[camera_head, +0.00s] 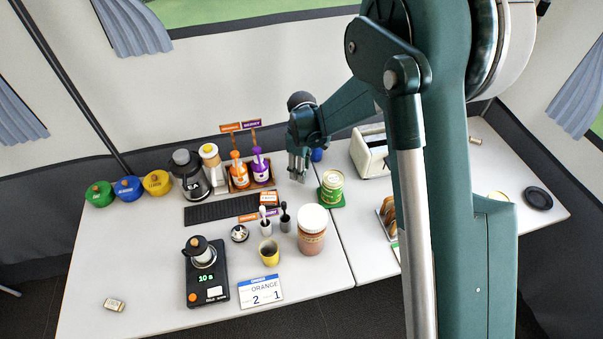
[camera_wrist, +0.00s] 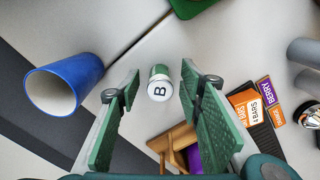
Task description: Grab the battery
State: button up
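In the head view my gripper (camera_head: 298,178) points down over the back middle of the table. I cannot make out the cylinder there; the fingers seem to hide it.
A blue cup (camera_wrist: 62,84) is close by the fingers; it also shows behind my gripper (camera_head: 316,155). A wooden rack with orange and purple bottles (camera_head: 238,170) stands to the left. A green-labelled tin (camera_head: 332,184) and a toaster (camera_head: 369,151) are to the right.

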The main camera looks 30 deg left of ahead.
dwell(0.5)
jog(key=c, duration=1.1)
jog(key=shift+o, duration=0.2)
jog(key=shift+r, duration=0.1)
jog(key=shift+r+p, duration=0.7)
jog(key=shift+r, duration=4.25)
